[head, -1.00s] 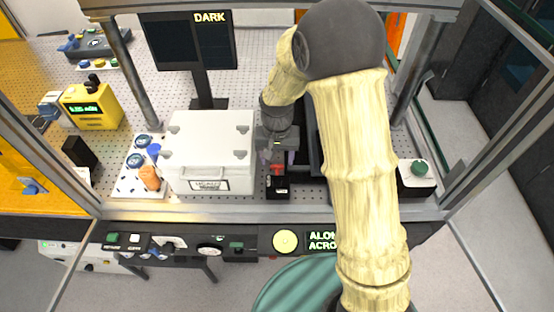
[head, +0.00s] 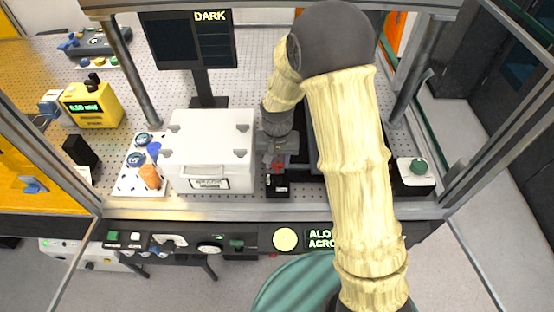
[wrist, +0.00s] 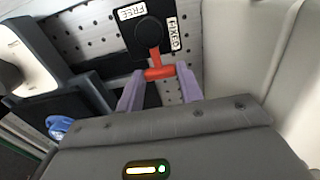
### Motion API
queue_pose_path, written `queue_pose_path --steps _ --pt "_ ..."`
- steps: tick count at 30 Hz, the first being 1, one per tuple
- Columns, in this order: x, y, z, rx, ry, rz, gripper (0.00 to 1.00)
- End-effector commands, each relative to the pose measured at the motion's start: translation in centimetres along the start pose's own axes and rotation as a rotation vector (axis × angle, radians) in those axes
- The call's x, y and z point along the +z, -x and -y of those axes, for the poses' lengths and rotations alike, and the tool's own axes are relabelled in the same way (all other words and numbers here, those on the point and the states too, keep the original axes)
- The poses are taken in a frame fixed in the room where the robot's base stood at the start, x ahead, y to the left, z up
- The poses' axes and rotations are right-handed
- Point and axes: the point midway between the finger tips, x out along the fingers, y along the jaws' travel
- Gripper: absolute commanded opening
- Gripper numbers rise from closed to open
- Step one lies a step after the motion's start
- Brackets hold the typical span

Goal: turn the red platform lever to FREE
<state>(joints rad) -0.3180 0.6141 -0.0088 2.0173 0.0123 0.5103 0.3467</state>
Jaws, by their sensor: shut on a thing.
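The red platform lever (wrist: 158,71) shows in the wrist view as a red T-shaped handle below a round black pivot. The black lever plate (wrist: 146,28) carries a FREE label (wrist: 132,11) on the left and a FIXED label (wrist: 173,34) on the right. The lever points down in that view, nearer the FIXED side. My gripper (wrist: 161,84) has its two purple fingers shut on the lever's red crossbar. In the head view the lever (head: 277,167) is partly hidden under my gripper (head: 276,158), above a small black block.
A white lidded box (head: 210,140) stands close to the left of my gripper. A dark monitor (head: 190,40) reading DARK stands behind. A metal frame bar (head: 270,208) runs along the front.

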Motion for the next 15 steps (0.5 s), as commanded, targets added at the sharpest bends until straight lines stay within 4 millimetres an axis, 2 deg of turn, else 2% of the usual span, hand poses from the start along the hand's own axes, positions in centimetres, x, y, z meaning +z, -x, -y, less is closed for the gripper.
queue_pose_path --steps 8,15 --pt "0.0 0.1 -0.4 0.001 -0.089 -0.001 0.14" --pt "0.1 0.1 -1.2 0.001 -0.256 -0.002 0.14"
